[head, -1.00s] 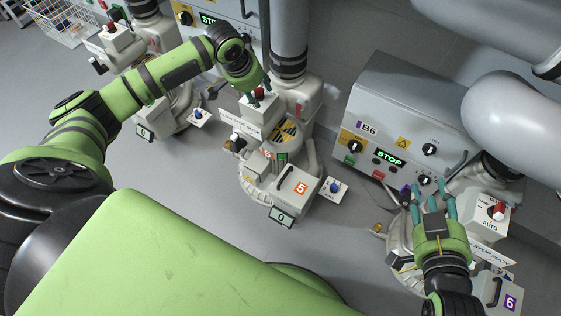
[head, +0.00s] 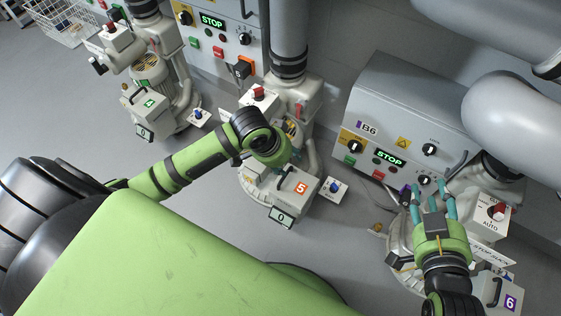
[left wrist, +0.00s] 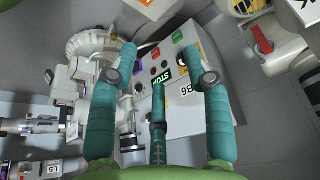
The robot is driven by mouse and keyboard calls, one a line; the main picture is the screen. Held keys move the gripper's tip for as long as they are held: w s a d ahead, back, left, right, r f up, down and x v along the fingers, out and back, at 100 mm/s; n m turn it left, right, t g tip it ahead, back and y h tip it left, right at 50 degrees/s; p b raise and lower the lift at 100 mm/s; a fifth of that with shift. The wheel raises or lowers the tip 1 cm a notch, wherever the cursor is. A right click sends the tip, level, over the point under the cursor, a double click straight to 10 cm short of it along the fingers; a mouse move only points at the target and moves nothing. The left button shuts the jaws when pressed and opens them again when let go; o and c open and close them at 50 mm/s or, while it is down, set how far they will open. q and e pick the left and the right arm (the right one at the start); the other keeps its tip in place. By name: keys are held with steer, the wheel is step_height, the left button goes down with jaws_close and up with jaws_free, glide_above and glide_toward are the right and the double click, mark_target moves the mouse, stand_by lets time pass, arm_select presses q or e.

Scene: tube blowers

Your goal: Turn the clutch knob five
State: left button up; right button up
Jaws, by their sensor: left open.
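Machine 5 (head: 262,203) stands in the middle of the head view, with an orange "5" on its white box. A red knob (head: 258,92) sits on its upper white housing, and a blue knob (head: 335,187) sits on a small white plate to its right. I cannot read which one is labelled clutch. My left gripper (left wrist: 160,62) is open and empty in the left wrist view. In the head view it is over the middle of machine 5, its fingers mostly hidden by my arm. My right gripper (head: 430,186) looks open, above machine 6.
The grey B6 cabinet (head: 405,108) with a lit STOP display stands behind, at the right. Machine 6 (head: 488,292) is at lower right, with a red AUTO knob (head: 498,211). Another machine (head: 150,108) stands at upper left.

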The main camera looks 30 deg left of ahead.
arm_select(q)
steer(key=s+d, duration=0.2)
steer(key=s, duration=0.5)
steer(key=shift+f+n, duration=0.3)
steer(key=shift+f, duration=0.05)
steer(key=shift+w, duration=0.15)
